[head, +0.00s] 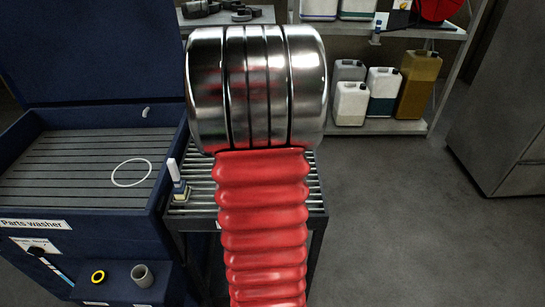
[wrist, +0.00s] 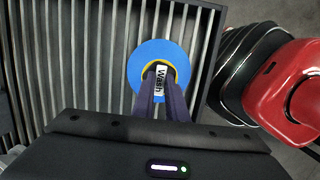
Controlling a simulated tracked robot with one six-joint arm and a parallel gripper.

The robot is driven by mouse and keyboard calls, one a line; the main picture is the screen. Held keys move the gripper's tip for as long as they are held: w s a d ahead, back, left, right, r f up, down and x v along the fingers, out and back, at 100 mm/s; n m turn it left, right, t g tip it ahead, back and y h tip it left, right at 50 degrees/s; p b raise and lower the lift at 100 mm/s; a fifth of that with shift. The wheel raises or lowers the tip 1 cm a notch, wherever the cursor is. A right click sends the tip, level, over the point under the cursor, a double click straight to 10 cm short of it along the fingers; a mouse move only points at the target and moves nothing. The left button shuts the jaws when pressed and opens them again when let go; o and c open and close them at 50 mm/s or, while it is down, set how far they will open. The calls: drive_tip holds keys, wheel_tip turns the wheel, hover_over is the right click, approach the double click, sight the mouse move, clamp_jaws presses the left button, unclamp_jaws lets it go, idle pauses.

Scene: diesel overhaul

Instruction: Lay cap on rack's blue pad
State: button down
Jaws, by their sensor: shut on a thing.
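The blue pad (wrist: 140,66) is a round disc on the slatted rack (wrist: 50,50) in the wrist view. My gripper (wrist: 162,88) is shut over the pad, its two dark fingers close together. Between and just beyond the fingertips is the cap (wrist: 174,68), seen as a yellow ring around a dark middle with a white "Wash" label. The fingers hide part of it, and I cannot tell whether it touches the pad. In the head view the rack (head: 200,190) shows beside my arm, which hides the pad, cap and gripper.
The parts washer (head: 60,190) stands left of the rack, with a white ring (head: 131,172) on its grid. A small white-topped bottle (head: 177,182) stands at the rack's left edge. Shelves with jugs (head: 383,92) stand behind. The floor (head: 410,220) to the right is clear.

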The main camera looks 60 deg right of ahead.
drive_tip(key=shift+f, duration=1.75)
drive_tip(key=c, duration=1.7)
unclamp_jaws()
drive_tip(key=shift+r, duration=0.1)
drive_tip(key=r, duration=0.4)
drive_tip(key=w+a+r, duration=0.1)
drive_tip(key=r, duration=0.4)
drive_tip(key=w+r, duration=0.1)
drive_tip(key=r, duration=0.3)
drive_tip(key=shift+w+a+r, duration=0.15)
drive_tip(key=shift+w, duration=0.05)
